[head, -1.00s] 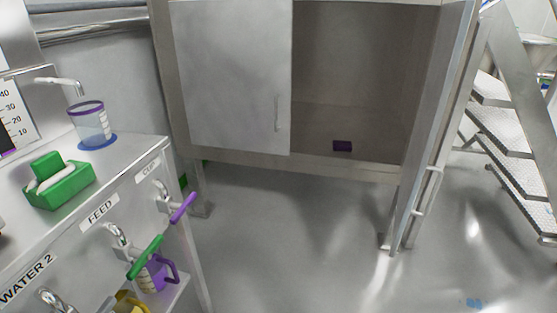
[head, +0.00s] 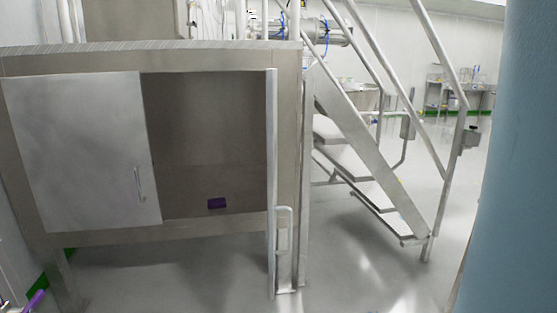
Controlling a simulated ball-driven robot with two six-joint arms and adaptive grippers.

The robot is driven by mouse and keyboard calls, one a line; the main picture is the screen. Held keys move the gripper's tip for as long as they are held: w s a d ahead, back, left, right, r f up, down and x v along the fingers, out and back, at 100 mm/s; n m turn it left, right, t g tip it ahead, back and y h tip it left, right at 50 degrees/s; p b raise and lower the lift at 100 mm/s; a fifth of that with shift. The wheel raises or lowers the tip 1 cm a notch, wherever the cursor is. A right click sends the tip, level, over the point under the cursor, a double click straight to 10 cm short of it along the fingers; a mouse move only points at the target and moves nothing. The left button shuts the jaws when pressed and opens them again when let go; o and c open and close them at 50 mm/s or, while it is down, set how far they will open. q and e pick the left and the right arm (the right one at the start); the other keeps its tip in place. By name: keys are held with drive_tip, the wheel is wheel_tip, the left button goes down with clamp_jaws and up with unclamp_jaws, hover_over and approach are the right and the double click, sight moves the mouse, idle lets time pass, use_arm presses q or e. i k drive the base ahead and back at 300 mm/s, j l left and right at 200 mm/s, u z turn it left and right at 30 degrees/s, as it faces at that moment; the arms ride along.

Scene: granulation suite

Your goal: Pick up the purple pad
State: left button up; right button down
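Neither of my grippers is in the head view.
A metal staircase with handrails (head: 375,185) stands right of the cabinet. A large blue-grey surface (head: 515,160) fills the right edge, close by. A purple handle (head: 35,300) shows at the lower left. The floor (head: 210,280) before the cabinet is clear.

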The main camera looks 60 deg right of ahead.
sight(214, 204)
drive_tip(key=k+z, duration=0.15)
drive_tip(key=z, duration=0.25)
drive_tip(key=k+l+z, duration=0.15)
drive_tip(key=z, duration=0.2)
drive_tip(key=k+l+z, duration=0.1)
drive_tip(key=z, duration=0.7)
